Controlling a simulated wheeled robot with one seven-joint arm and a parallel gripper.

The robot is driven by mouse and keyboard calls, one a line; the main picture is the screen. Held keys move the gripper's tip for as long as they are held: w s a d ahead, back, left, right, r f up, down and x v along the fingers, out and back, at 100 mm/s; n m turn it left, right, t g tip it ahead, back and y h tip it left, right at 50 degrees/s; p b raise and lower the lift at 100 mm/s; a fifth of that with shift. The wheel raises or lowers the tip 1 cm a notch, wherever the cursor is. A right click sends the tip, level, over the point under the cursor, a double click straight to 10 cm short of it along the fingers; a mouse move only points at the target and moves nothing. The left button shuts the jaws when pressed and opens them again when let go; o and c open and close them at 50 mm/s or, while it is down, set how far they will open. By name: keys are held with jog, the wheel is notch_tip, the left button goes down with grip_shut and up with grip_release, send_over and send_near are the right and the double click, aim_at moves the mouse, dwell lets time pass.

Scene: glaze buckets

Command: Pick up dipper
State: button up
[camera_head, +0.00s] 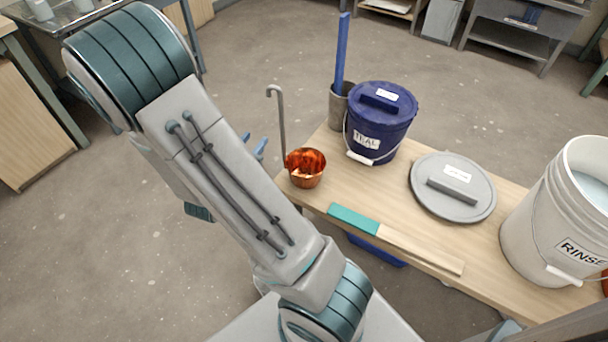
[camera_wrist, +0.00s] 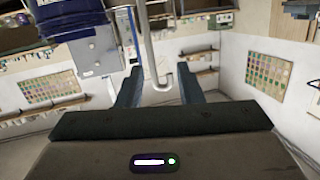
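The dipper has a copper cup (camera_head: 305,170) and a tall grey handle (camera_head: 282,120) ending in a hook. It stands upright at the left end of the wooden table (camera_head: 330,147). My gripper (camera_head: 254,143) is open and empty, to the left of the handle, largely hidden behind my arm. In the wrist view, which looks upside down, the hooked handle (camera_wrist: 150,55) shows in the gap between the two spread blue fingers (camera_wrist: 160,84). The fingers do not visibly touch it, and the cup is not seen there.
A blue bucket labelled TEAL (camera_head: 378,130) and a grey pot (camera_head: 338,108) with a blue stick (camera_head: 342,50) stand behind the cup. A grey lid (camera_head: 470,207), a teal-and-wood stick (camera_head: 400,243) and a white RINSE bucket (camera_head: 545,220) are to the right. Floor left of the table is clear.

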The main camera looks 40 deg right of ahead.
aim_at(280, 113)
jog(key=shift+w+d+f+h+b, duration=0.1)
jog(key=shift+w+d+h+b, duration=0.25)
jog(key=shift+w+d, duration=1.2)
jog(key=shift+w+d+f+h+b, duration=0.1)
jog(key=shift+w+d+h+b, duration=0.2)
jog(key=shift+d, duration=2.4)
jog(key=shift+w+d+h+b, duration=0.35)
jog(key=shift+w+d, duration=0.6)
jog(key=shift+d, duration=1.15)
grip_shut()
